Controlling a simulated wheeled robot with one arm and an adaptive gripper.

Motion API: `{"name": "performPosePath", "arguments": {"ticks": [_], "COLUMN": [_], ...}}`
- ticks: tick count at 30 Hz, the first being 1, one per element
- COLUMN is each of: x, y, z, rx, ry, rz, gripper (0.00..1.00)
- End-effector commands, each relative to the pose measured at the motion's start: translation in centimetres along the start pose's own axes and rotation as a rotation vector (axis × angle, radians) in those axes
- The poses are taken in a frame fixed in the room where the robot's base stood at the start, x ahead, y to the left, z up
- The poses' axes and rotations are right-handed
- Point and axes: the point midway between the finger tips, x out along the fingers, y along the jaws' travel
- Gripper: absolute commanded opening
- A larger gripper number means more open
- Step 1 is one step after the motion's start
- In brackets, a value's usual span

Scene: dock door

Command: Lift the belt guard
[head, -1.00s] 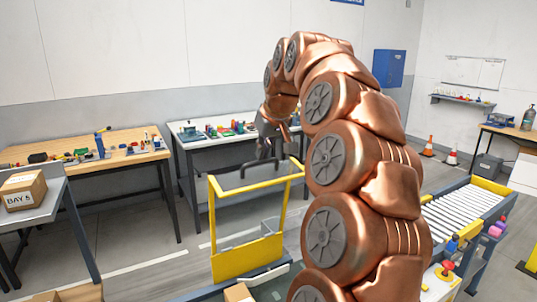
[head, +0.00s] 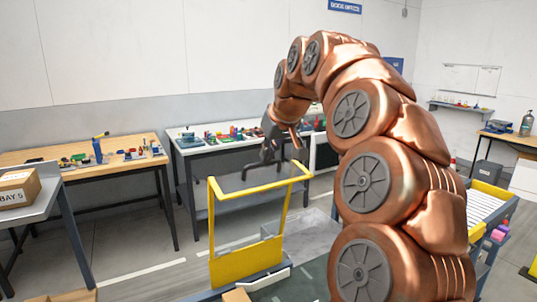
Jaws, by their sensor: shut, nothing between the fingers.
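A yellow frame (head: 246,262) with a solid lower panel, which looks like the belt guard, stands upright at the front middle. Its upper part is an open rectangle with a yellow top bar. My gripper (head: 262,163) is at the end of the copper arm, its dark fingers just behind and above the guard's top bar in the picture. The fingers are shut with nothing held. They are small and dark, so I cannot tell whether they touch the guard. My arm hides what lies to the guard's right.
A white-topped bench (head: 200,148) with several small items stands behind the guard. A wooden bench (head: 110,168) is at left, and a grey table (head: 35,206) with a carton (head: 18,188) stands nearer. A roller conveyor (head: 484,207) is at right, partly behind my arm.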

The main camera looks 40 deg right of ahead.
Motion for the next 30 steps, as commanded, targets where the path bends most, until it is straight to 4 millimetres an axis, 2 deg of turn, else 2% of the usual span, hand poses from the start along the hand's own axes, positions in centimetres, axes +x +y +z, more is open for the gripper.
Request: {"name": "performPosePath", "arguments": {"ticks": [6, 12, 30], "x": [-1.3, -3.4, -8.8], "y": [-0.1, 0.2, 0.2], "z": [-3.1, -2.5, -2.6], "rx": [-0.003, 0.001, 0.000], "ry": [-0.001, 0.003, 0.001], "rz": [-0.002, 0.000, 0.001], "gripper": [0.00, 0.00, 0.00]}}
